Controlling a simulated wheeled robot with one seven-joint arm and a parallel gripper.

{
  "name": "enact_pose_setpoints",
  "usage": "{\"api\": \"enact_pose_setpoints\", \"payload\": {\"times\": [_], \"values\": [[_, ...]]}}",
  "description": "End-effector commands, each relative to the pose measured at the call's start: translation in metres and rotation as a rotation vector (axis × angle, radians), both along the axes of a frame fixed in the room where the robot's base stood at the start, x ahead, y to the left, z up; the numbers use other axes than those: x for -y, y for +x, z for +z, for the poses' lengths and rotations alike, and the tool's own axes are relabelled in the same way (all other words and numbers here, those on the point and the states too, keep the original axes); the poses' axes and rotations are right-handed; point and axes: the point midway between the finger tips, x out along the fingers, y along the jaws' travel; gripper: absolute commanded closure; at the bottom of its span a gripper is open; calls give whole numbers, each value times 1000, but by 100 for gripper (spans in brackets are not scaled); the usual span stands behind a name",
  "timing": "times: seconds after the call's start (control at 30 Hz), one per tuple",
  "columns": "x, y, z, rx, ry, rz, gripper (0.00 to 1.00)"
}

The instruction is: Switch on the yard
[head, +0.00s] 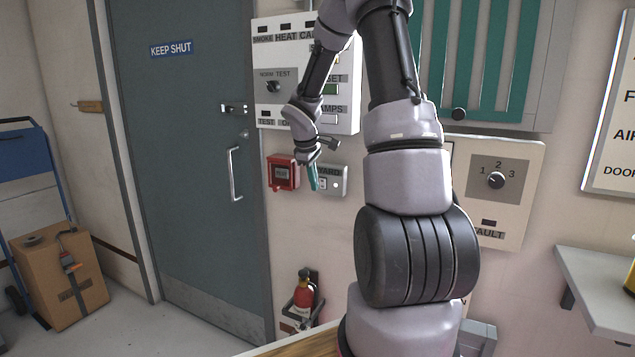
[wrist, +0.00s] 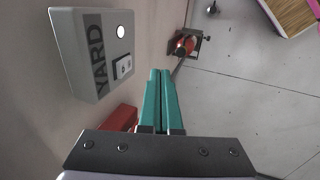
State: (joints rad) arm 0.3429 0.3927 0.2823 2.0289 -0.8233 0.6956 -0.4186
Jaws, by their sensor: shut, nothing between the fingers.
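The grey box marked YARD (head: 335,170) is on the wall to the right of the door. It also shows in the wrist view (wrist: 75,75), with a small rocker switch (wrist: 122,67) and a round white lamp or button (wrist: 120,31) on its face. I cannot tell which way the rocker is pressed or whether the round white part is lit. My gripper (head: 314,186) is shut and empty, its teal fingers close in front of the box's left part in the head view. In the wrist view the fingers (wrist: 160,72) are apart from the switch, to its right.
A red call box (head: 283,172) is just left of the YARD box. An alarm panel (head: 275,80) is above, and a rotary-switch panel (head: 496,205) is to the right. A fire extinguisher (head: 304,298) hangs below. The door (head: 185,150) is closed.

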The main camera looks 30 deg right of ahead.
Motion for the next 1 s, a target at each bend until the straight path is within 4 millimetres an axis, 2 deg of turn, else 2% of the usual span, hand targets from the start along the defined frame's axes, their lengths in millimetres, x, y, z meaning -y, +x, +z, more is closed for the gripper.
{"api": "enact_pose_setpoints", "payload": {"times": [0.53, 0.7, 1.0], "values": [[-35, -26, 75, 3, 0, 1, 100], [-40, -30, 86, 1, 1, 0, 100], [-40, -31, 87, -1, 1, 0, 100]]}}
